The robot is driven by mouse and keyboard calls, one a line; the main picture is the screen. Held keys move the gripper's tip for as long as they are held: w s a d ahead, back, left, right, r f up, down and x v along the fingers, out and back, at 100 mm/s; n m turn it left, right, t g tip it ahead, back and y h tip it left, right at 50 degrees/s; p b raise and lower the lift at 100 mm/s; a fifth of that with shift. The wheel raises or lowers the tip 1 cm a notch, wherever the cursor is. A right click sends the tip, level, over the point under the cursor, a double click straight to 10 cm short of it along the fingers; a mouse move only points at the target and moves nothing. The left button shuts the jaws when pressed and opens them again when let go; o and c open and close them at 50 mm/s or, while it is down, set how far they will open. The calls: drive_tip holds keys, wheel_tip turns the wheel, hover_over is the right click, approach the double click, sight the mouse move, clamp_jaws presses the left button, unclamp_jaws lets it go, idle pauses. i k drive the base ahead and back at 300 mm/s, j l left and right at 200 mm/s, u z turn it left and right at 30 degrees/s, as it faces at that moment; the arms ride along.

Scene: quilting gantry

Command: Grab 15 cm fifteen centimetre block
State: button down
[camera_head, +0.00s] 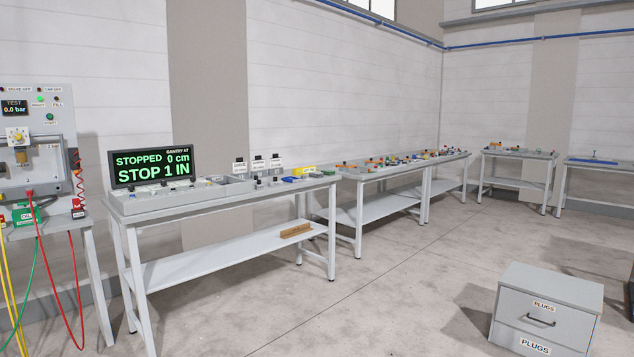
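A brown, wood-coloured block (296,231) lies on the lower shelf of the nearest long table, near its right end. It may be the fifteen centimetre block, but no size marking is readable on it. A small yellow piece (304,171) and a blue piece (292,179) lie on the same table's top, too small to identify. My gripper is not in view.
The table (230,197) carries a display (151,166) reading "STOPPED 0 cm, STOP 1 IN". A test panel (38,150) with hoses stands left. A grey "PLUGS" drawer cabinet (570,292) stands at right front. More tables line the back. The middle floor is clear.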

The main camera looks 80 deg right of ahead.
sight(264, 180)
drive_tip(key=z, duration=2.1)
drive_tip(key=i+l+u, duration=0.15)
drive_tip(key=i, duration=0.5)
drive_tip(key=i+l+u, duration=0.1)
drive_tip(key=i, duration=0.5)
drive_tip(key=i+l+u, duration=0.15)
drive_tip(key=i+l, duration=0.2)
drive_tip(key=i, duration=0.3)
drive_tip(key=i+l+u, duration=0.15)
drive_tip(key=i+l, duration=0.15)
drive_tip(key=i, duration=0.3)
drive_tip(key=i+l+u, duration=0.1)
drive_tip(key=i+l, duration=0.3)
drive_tip(key=i, duration=0.2)
drive_tip(key=i+l+u, duration=0.15)
drive_tip(key=i+l, duration=0.45)
drive_tip(key=i, duration=0.2)
drive_tip(key=i+j, duration=0.1)
drive_tip(key=i, duration=0.85)
